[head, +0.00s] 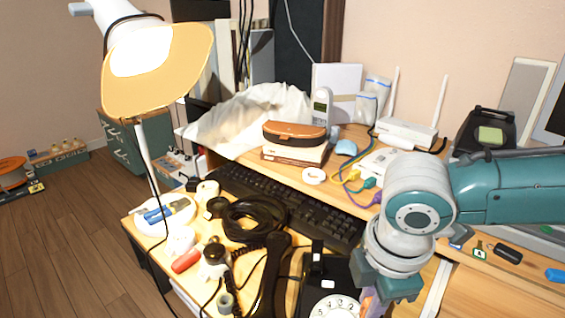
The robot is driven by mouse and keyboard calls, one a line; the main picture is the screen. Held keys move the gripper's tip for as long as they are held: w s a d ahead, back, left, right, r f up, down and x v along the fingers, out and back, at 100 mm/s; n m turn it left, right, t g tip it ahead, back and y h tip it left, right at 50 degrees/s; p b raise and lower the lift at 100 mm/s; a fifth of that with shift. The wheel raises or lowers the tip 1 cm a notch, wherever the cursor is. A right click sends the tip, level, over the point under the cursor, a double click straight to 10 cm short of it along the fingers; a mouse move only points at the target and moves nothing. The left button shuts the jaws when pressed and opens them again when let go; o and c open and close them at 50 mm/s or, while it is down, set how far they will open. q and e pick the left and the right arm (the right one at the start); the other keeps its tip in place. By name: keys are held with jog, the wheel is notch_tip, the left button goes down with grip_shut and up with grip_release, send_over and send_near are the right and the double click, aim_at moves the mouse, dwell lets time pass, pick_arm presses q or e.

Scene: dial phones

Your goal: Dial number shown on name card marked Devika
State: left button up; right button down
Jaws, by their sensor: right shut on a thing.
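A black rotary phone (318,268) stands at the bottom edge of the head view, and part of its white number dial (336,308) shows. A long black handset (272,272) lies left of the phone's body. My right gripper (376,296) points down just right of the dial. It is shut on a small purple and orange thing (369,303), mostly hidden by the fingers and cut by the frame edge. I cannot tell whether that thing touches the phone. No name card reading Devika can be made out. My left gripper is not in view.
A black keyboard (290,205) lies behind the phone. A coiled black cable (255,217), a red cylinder (186,260) and a white tray (166,212) crowd the left side. A lit lamp (155,70) hangs at upper left. Keys and a black fob (508,253) lie at right.

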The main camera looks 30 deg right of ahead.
jog(key=shift+s+a+f+p, duration=0.1)
jog(key=shift+s+a+p, duration=0.1)
jog(key=shift+s+p, duration=0.2)
jog(key=shift+a+f, duration=0.1)
jog(key=shift+f, duration=0.05)
jog(key=shift+s, duration=0.15)
jog(key=shift+s+a+f+p, duration=0.25)
jog(key=shift+s+a+p, duration=0.05)
jog(key=shift+a, duration=0.05)
jog(key=shift+s+a+r+p, duration=0.1)
jog(key=shift+s+r+p, duration=0.05)
jog(key=shift+r+p, duration=0.4)
jog(key=shift+s+a+r+p, duration=0.15)
jog(key=shift+r+p, duration=0.2)
jog(key=shift+p, duration=0.4)
jog(key=shift+w, duration=0.1)
